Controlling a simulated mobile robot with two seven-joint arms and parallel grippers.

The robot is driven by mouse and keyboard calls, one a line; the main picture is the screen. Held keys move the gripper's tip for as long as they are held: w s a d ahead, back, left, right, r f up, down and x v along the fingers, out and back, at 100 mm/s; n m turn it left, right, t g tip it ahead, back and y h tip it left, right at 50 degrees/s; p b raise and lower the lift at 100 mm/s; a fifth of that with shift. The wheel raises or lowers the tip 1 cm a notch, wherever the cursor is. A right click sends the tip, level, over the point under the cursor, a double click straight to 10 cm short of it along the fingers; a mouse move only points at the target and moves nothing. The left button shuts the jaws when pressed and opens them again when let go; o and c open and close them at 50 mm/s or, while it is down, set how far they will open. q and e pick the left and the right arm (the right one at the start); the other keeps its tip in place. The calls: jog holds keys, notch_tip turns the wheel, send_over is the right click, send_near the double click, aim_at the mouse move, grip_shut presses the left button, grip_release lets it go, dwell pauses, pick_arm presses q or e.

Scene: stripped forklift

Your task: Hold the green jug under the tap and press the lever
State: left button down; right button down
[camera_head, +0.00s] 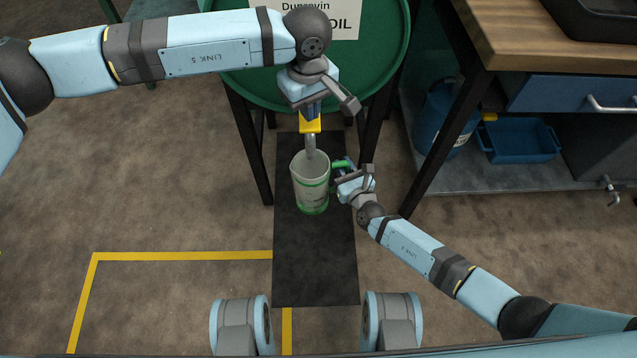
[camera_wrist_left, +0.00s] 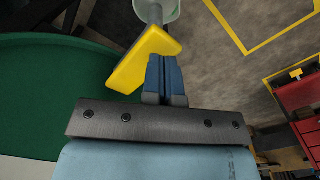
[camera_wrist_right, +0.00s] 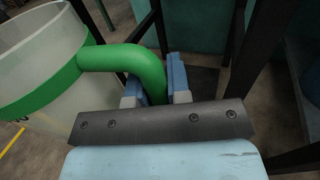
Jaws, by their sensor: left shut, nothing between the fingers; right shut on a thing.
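The jug (camera_head: 311,185) is translucent white with green bands and a green handle (camera_wrist_right: 130,65). It is upright under the grey tap spout (camera_head: 310,144), whose end overlaps its mouth in the head view. My right gripper (camera_head: 343,170) is shut on the handle, at the jug's right side. The yellow lever (camera_head: 310,124) is on the tap at the front of the green drum (camera_head: 245,85). My left gripper (camera_head: 311,112) is shut and empty, its blue fingertips at the lever. The left wrist view shows them beside the yellow lever (camera_wrist_left: 145,60), seemingly touching. Liquid inside the jug cannot be made out.
The drum rests on a dark-legged stand. A black mat (camera_head: 315,265) lies on the floor below the jug. A wooden-topped bench (camera_head: 560,35) stands at the right, with a blue bin (camera_head: 518,140) on its lower shelf. Floor at the left is open, with yellow lines.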

pick_arm(q)
jog(key=shift+f, duration=1.9)
dwell(1.9)
jog(key=shift+r, duration=2.85)
jog(key=shift+f, duration=0.2)
